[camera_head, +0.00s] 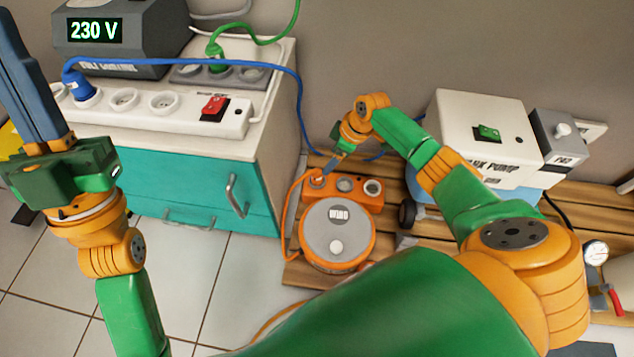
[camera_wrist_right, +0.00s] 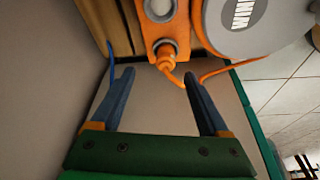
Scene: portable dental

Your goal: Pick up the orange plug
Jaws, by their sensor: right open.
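The orange plug (camera_wrist_right: 166,60) sits in the end socket of an orange socket block (camera_wrist_right: 152,30) in the right wrist view, with its orange cable curving off to the right. In the head view the plug (camera_head: 317,180) is small, at the block's left end. My right gripper (camera_wrist_right: 158,76) is open in the wrist view, its blue fingers apart on either side of the plug's line, with nothing between them at the tips. In the head view my right gripper (camera_head: 334,163) is just above the plug, partly hidden by its wrist. My left gripper (camera_head: 30,75) is raised at the far left.
The round orange cable reel (camera_head: 336,252) lies beside the socket block on a wooden pallet (camera_head: 300,272). A teal cabinet (camera_head: 180,190) with a white power strip (camera_head: 150,118) stands left. A white pump box (camera_head: 470,130) stands right. A blue cable (camera_head: 298,100) hangs near my right gripper.

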